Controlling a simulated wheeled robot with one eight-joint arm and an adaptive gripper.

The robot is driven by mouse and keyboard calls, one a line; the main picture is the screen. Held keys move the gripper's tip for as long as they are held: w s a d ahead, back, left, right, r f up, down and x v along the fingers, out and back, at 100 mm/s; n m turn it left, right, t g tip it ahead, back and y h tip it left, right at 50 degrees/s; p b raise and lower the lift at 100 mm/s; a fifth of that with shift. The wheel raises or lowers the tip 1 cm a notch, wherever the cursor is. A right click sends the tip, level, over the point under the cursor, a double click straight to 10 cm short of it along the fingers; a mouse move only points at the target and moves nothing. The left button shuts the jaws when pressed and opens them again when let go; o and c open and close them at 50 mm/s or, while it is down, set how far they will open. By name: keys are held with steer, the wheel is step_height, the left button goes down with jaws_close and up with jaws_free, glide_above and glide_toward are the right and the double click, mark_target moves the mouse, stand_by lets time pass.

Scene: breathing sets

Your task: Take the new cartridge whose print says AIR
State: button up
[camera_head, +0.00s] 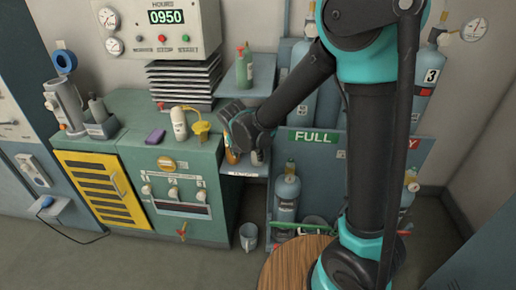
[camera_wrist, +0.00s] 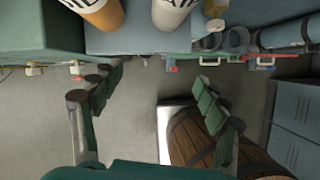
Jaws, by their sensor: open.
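Two cartridges stand side by side on a small grey shelf (camera_head: 257,171) under my arm in the head view. In the wrist view the white one (camera_wrist: 172,14) carries dark print that looks like AIR, cut by the top edge. The orange-brown one (camera_wrist: 100,14) is left of it, its print only partly shown. In the head view the orange one (camera_head: 232,156) and the pale one (camera_head: 257,157) are partly hidden by my wrist. My gripper (camera_wrist: 160,75) is open and empty, its fingers apart and below both cartridges in the wrist picture, touching neither.
A green cabinet (camera_head: 125,180) stands left of the shelf, with a white bottle (camera_head: 179,123) and a yellow funnel-like piece (camera_head: 201,128) on top. Gas cylinders (camera_head: 286,197) stand in a rack marked FULL on the right. A grey mug (camera_head: 248,236) and wooden barrel (camera_head: 290,262) stand in front.

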steer(key=shift+w+d+f, duration=0.5)
steer(key=shift+w+f, duration=0.25)
steer(key=shift+w, duration=1.15)
steer(key=shift+w+d+f, duration=0.55)
steer(key=shift+w+f, duration=0.25)
steer(key=shift+w, duration=1.15)
steer(key=shift+w+d+f, duration=0.5)
steer(key=shift+w+f, duration=0.25)
steer(key=shift+w, duration=1.15)
steer(key=c, duration=1.5)
